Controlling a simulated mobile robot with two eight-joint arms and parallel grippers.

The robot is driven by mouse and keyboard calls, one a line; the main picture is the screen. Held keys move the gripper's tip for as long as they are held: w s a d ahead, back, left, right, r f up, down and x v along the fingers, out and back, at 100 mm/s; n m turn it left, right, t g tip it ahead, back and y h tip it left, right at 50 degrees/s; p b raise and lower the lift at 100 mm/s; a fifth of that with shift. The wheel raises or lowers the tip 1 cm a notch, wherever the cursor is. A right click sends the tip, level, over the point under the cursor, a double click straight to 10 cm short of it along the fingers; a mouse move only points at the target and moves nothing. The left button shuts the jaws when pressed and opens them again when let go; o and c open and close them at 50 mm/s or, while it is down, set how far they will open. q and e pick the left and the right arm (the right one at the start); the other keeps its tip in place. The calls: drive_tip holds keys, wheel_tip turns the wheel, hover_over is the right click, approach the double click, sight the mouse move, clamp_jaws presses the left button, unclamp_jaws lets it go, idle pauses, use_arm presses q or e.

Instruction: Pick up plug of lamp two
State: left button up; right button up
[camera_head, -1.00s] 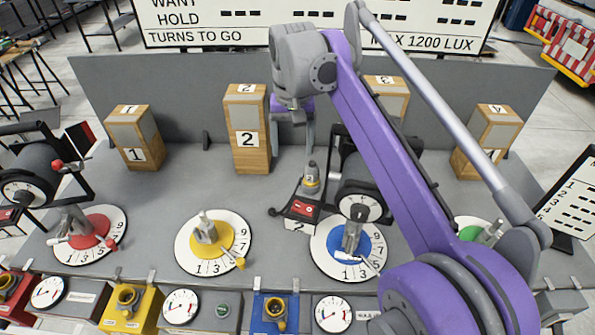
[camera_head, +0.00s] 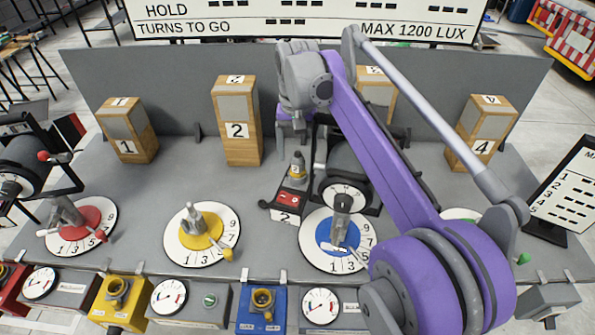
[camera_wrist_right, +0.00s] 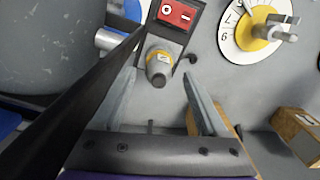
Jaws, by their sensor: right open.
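The plug (camera_head: 298,168) is a small grey piece with a yellow band. It stands upright at the back end of a black holder (camera_head: 289,203) with a red panel and the label 2. In the right wrist view the plug (camera_wrist_right: 158,68) lies just past the open fingertips, roughly centred between them and apart from both. My right gripper (camera_wrist_right: 160,78) is open and empty. In the head view my right gripper (camera_head: 295,130) hangs behind the plug, its fingers partly hidden. My left gripper is not in view.
A dark drum-shaped lamp (camera_head: 345,160) stands right beside the holder. Wooden block 2 (camera_head: 238,130) stands behind to the left. The blue dial (camera_head: 338,232) and yellow dial (camera_head: 198,228) lie in front.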

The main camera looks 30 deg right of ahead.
sight(298, 166)
drive_tip(key=shift+f, duration=1.5)
clamp_jaws()
